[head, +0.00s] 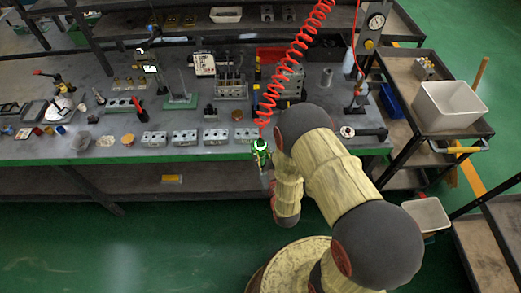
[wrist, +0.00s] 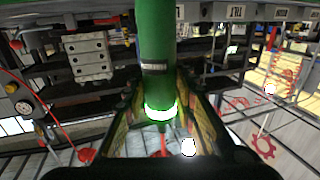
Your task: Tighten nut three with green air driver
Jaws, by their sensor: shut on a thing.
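The green air driver (head: 260,150) is upright at the bench's front edge, below a red coiled hose (head: 297,52). In the wrist view the green driver body (wrist: 154,45) runs up the middle, with a glowing ring low on it. My gripper (wrist: 160,98) is shut on the driver, its dark fingers on both sides. In the head view my arm partly hides the gripper. Several grey valve blocks (head: 184,138) stand in a row along the front of the bench, left of the driver. The driver is apart from them. Which nut is number three is too small to tell.
The workbench (head: 60,153) holds several tools and fixtures further back. A press stand with a gauge (head: 374,24) rises at the right. A cart with a white bin (head: 449,105) stands right of the bench. The green floor (head: 120,245) in front is clear.

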